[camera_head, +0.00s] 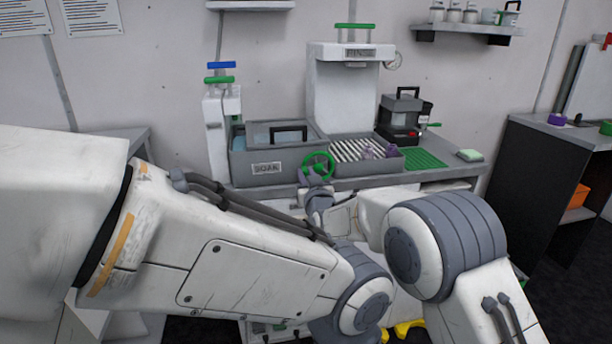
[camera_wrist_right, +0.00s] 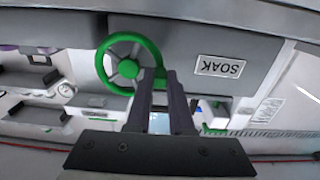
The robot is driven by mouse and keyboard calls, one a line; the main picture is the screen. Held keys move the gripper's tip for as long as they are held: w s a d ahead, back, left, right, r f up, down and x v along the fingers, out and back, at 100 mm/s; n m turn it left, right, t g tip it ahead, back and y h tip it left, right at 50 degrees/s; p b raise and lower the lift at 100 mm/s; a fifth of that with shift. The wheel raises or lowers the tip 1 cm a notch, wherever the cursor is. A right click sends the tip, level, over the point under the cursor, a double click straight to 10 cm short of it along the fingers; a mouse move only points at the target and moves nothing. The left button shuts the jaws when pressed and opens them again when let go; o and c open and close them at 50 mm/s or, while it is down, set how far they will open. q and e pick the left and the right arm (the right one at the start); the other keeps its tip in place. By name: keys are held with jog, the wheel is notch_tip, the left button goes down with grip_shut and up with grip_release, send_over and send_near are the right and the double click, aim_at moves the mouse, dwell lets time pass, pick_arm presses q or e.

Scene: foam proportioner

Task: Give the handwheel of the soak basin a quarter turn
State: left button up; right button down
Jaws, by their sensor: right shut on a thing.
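The soak basin (camera_head: 265,174) is a grey tank with a "SOAK" label on the bench. Its green handwheel (camera_head: 319,155) sits at the right end of the basin's front; it also shows in the right wrist view (camera_wrist_right: 127,68), where the basin's front and label appear upside down. My right gripper (camera_head: 316,178) is at the wheel's lower part, partly hidden by my wrist. In the right wrist view its dark fingers (camera_wrist_right: 160,75) are close together on the green rim, at the side of the wheel towards the label. My left arm crosses the foreground; its gripper does not show.
Right of the basin are a ribbed tray (camera_head: 355,150) with small purple items and a green mat (camera_head: 425,158). A tall white rinse unit (camera_head: 341,88) stands behind. A blue-and-green-handled column (camera_head: 215,115) stands at the left. A dark side cabinet (camera_head: 545,190) is at the right.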

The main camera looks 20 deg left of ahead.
jog(key=shift+f, duration=0.15)
jog(key=c, duration=0.8)
grip_release()
jog(key=v, duration=1)
jog(key=shift+s+d, duration=0.2)
jog(key=shift+s, duration=0.05)
jog(key=shift+w, duration=0.1)
